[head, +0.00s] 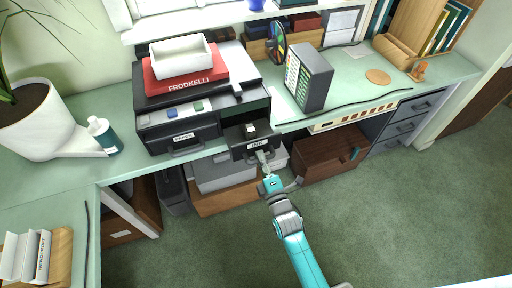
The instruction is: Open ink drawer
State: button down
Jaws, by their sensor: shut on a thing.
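The black printer (160,100) stands on the green desktop against the wall. Its right drawer, the ink drawer (237,138), has a small white label on its front and is out from the printer body, with small light and dark things showing inside. My gripper (262,157) is at the front of this drawer, below the label, shut on its handle. The fingers hide most of the handle. My teal arm reaches up to it from the lower right. The left drawer (160,143) of the printer, also labelled, has its handle free.
A red box (183,84) with a white tray (180,56) sits on the printer. A white bottle (103,134) stands left of it, a dark tower case (310,82) right. Boxes (222,199) and a brown cabinet (322,158) stand below the desk. The green carpet in front is clear.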

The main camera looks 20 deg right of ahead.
jog(key=shift+s+f, duration=0.1)
jog(key=shift+s, duration=0.55)
jog(key=c, duration=1.1)
grip_release()
jog(key=s+f, duration=0.2)
jog(key=s, duration=0.9)
jog(key=shift+s, duration=0.4)
